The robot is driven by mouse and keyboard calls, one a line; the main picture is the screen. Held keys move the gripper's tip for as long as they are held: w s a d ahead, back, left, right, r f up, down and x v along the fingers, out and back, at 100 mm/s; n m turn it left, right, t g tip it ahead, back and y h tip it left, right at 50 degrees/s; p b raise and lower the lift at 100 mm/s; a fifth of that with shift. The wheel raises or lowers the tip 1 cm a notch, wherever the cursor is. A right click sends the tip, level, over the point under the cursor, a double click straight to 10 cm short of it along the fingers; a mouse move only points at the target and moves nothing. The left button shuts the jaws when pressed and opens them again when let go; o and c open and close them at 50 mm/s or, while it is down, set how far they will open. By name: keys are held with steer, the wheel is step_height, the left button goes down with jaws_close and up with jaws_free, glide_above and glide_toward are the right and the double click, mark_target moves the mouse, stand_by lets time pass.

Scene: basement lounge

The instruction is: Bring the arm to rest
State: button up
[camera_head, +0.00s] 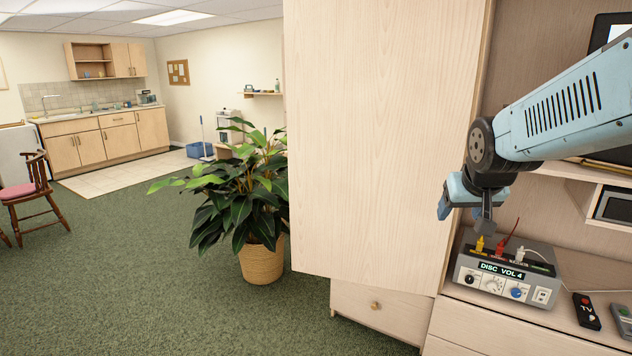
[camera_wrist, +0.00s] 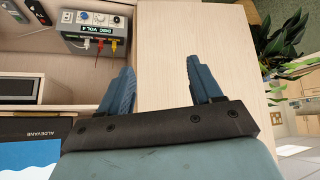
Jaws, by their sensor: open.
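My arm reaches in from the right of the head view. My gripper (camera_head: 464,216) hangs from its wrist, fingers pointing down, beside the edge of the pale wooden door and above the left part of the grey disc box. In the wrist view my gripper (camera_wrist: 160,68) has its two blue fingers spread well apart, with nothing between them but the pale wood behind. The gripper is open and empty.
A grey box labelled DISC VOL 4 (camera_head: 506,270) with yellow, red and white plugs stands on the cabinet shelf. A TV remote (camera_head: 586,311) lies right of it. The large wooden door (camera_head: 380,130) stands left of my gripper. A potted plant (camera_head: 262,262) stands beyond.

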steer(key=s+a+g, duration=0.1)
steer(key=s+a, duration=0.1)
steer(key=s, duration=0.5)
steer(key=s+a+r+n+y, duration=0.1)
steer(key=s+a, duration=0.2)
steer(key=s, duration=0.4)
steer(key=shift+s+a+r+g, duration=0.25)
steer(key=shift+s+g, duration=0.1)
steer(key=shift+g, duration=0.05)
